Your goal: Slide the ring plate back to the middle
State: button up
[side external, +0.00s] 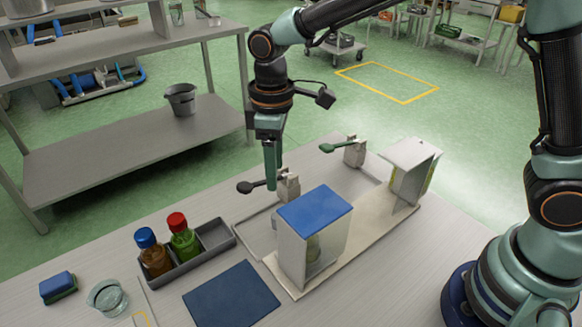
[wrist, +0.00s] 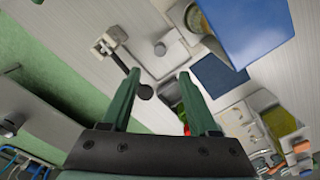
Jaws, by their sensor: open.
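I cannot pick out the ring plate for certain. A round, pale greenish thing (side external: 313,247) shows partly inside a blue-topped housing (side external: 315,207) on the beige board (side external: 385,225). In the wrist view a round yellowish thing (wrist: 205,22) shows by the blue top (wrist: 250,28), cut by the frame edge. My gripper (side external: 271,188) points down, left of and behind the housing, close to a dark spoon (side external: 250,186) on a small block (side external: 287,186). In the wrist view its two fingers (wrist: 159,77) are apart with nothing held between them.
A green spoon (side external: 333,147) rests on another block (side external: 353,152). A white panel stand (side external: 410,168) stands at the board's far end. A grey caddy (side external: 215,236) holds two bottles. A navy mat (side external: 231,294), glass bowl (side external: 108,298) and blue-green sponge (side external: 58,287) lie in front.

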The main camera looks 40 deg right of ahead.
notch_tip(320, 180, down, 12)
dwell(0.6)
grip_shut()
dwell(1.3)
